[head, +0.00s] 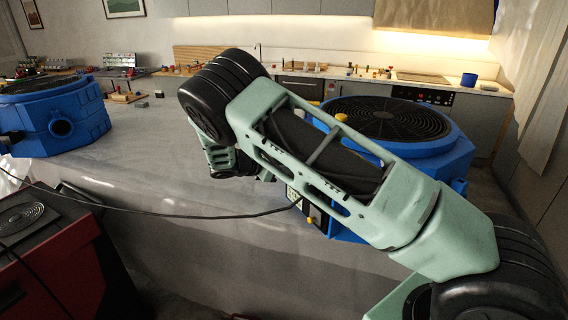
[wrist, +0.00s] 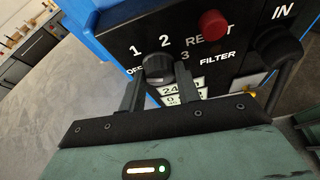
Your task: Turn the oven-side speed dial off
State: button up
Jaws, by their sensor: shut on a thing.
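The speed dial (wrist: 155,64) is a small black knob on the dark control panel of a blue machine, with the markings OFF, 1, 2 and 3 around it. I cannot tell which marking it points to. My gripper (wrist: 159,78) has its two dark fingers on either side of the dial, shut on it. In the head view, the blue machine (head: 455,140) with a round black grille on top stands at the right, behind my arm. My arm hides the dial and most of the panel there.
On the panel, a red button (wrist: 213,23) and a black IN socket with a plug (wrist: 278,50) are close to the dial. A second blue machine (head: 62,125) stands at the left. A black cable (head: 150,213) crosses in front of the grey counter (head: 150,165).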

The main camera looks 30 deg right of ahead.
jog(key=shift+w+f+n+g, duration=0.1)
jog(key=shift+n+g, duration=0.9)
jog(key=shift+n, duration=0.4)
jog(key=o, duration=1)
jog(key=shift+c, duration=0.2)
jog(key=shift+a, duration=0.1)
jog(key=b+v, duration=0.6)
jog(key=v, duration=1.1)
jog(key=shift+w, duration=0.15)
jog(key=shift+a, duration=0.1)
